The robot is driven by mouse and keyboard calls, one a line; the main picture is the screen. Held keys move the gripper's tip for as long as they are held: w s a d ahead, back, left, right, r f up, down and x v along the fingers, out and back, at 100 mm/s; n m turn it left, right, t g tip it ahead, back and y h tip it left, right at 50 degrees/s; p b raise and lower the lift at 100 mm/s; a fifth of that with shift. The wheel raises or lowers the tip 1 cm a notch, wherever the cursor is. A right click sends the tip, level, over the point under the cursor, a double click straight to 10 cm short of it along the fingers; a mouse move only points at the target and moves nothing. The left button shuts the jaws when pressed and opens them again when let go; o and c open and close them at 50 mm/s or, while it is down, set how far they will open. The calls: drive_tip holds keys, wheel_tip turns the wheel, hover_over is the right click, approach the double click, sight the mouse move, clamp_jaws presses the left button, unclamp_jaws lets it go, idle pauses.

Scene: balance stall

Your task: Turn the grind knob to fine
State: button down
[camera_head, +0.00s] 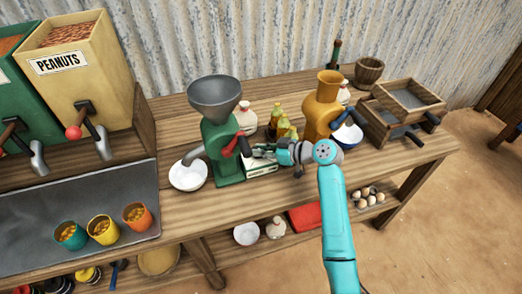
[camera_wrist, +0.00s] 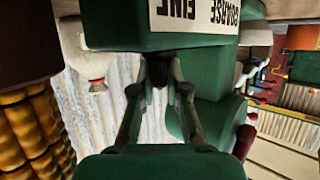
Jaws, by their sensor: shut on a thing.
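The green grinder (camera_head: 222,145) with a grey funnel stands upright on the wooden table, its red-knobbed crank (camera_head: 232,146) on its right side. A white label (camera_wrist: 195,14) on a green part reads COARSE and FINE, upside down in the wrist view; it also shows in the head view (camera_head: 262,164). My gripper (camera_head: 260,152) is at the grinder's right side by this label. In the wrist view, my fingertips (camera_wrist: 161,75) are closed in on a small dark piece at the label's green part, apparently the grind knob. The knob is mostly hidden, and its setting cannot be read.
A white bowl (camera_head: 188,176) sits left of the grinder. Yellow-green bottles (camera_head: 284,128) and an ochre jug (camera_head: 324,103) stand behind and right of my gripper. A wooden box (camera_head: 402,108) is further right. The table front is clear.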

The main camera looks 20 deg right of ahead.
drive_tip(key=shift+f, duration=0.1)
idle(0.3)
drive_tip(key=c, duration=1.2)
unclamp_jaws()
drive_tip(key=v, duration=1.2)
drive_tip(key=shift+d, duration=0.15)
